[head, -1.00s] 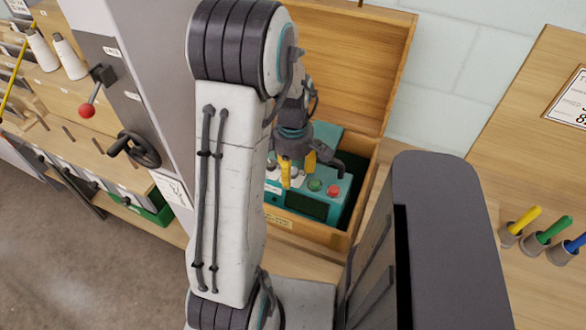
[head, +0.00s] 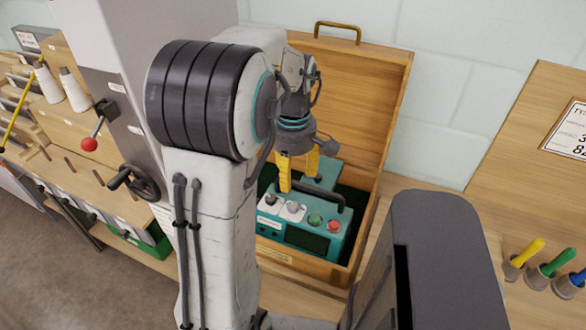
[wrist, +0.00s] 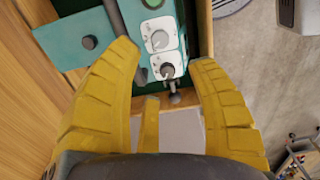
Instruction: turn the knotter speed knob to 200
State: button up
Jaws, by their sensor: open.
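The knotter is a teal box (head: 318,257) in an open wooden case. Its top panel has a dark knob (head: 270,200) and a grey knob (head: 292,207), each on a white dial plate, left of a green and a red button. In the wrist view the grey knob (wrist: 158,40) and dark knob (wrist: 168,70) appear between my fingers. Their dial markings are too small to read. My gripper (head: 298,176) has yellow fingers spread open and empty above the panel; they also show in the wrist view (wrist: 164,58).
The case's raised lid (head: 345,110) stands behind the gripper. A black carry handle (head: 325,197) arches over the box near the fingers.

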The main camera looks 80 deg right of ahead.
aim_at(293, 205)
jog(key=shift+r, duration=0.45)
jog(key=shift+p, duration=0.3)
jog(key=shift+f+p, duration=2.2)
jog(key=shift+f, duration=3.8)
grip_shut()
